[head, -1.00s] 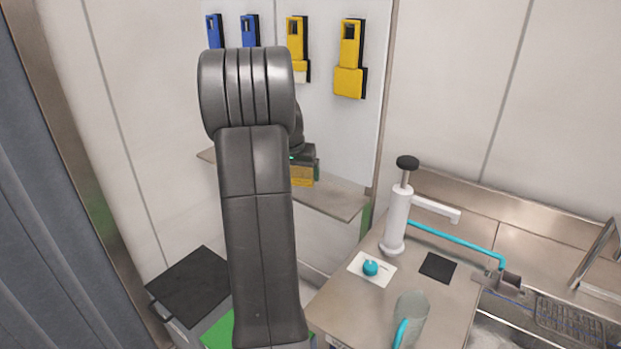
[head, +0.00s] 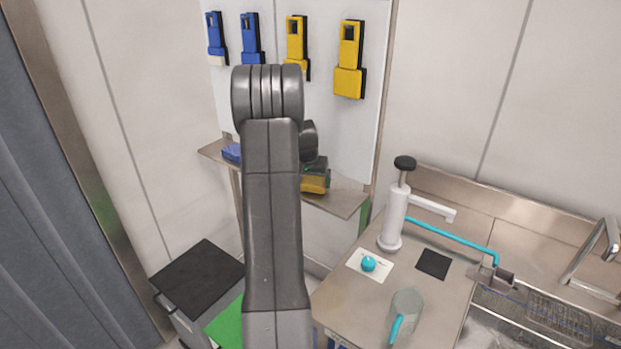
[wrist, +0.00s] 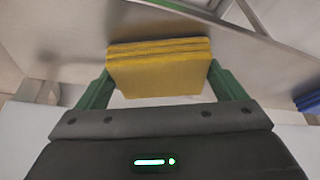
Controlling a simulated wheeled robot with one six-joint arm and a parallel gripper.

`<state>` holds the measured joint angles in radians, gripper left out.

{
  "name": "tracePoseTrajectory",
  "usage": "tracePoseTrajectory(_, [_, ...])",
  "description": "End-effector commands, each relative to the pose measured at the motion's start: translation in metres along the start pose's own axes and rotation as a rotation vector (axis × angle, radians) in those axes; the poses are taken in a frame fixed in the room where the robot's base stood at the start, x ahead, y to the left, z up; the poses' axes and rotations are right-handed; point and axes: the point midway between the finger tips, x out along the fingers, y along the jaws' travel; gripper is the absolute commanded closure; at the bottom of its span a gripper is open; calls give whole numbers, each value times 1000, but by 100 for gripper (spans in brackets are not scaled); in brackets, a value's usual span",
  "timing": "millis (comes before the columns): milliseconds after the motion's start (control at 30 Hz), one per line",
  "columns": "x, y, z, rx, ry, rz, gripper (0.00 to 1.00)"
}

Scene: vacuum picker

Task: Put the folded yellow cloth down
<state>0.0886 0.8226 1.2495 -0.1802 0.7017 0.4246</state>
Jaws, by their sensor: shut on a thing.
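The folded yellow cloth (wrist: 160,75) is a thick stack of layers between the two green fingers of my gripper (wrist: 159,82) in the wrist view. My gripper is shut on it, one finger at each side. In the head view the cloth (head: 314,184) shows below the dark gripper, in front of or over the right part of the wall shelf (head: 338,199). My arm covers the shelf's middle. I cannot tell whether the cloth touches the shelf.
A blue folded cloth (head: 231,152) lies on the shelf's left part. Blue and yellow holders (head: 349,60) hang above. A counter at right carries a white pump (head: 393,220), a clear jug (head: 405,312) and a white card (head: 370,265). A black-topped bin (head: 203,278) stands lower left.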

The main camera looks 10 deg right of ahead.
Motion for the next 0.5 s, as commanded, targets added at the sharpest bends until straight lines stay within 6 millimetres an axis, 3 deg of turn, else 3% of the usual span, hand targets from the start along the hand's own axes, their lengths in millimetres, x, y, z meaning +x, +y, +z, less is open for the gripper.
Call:
tracePoseTrajectory(233, [4, 0, 2, 0, 0, 0, 31])
tracePoseTrajectory(267, [4, 0, 2, 0, 0, 0, 8])
tracePoseTrajectory(300, [3, 0, 1, 0, 0, 0, 0])
tracePoseTrajectory(500, [2, 0, 1, 0, 0, 0, 0])
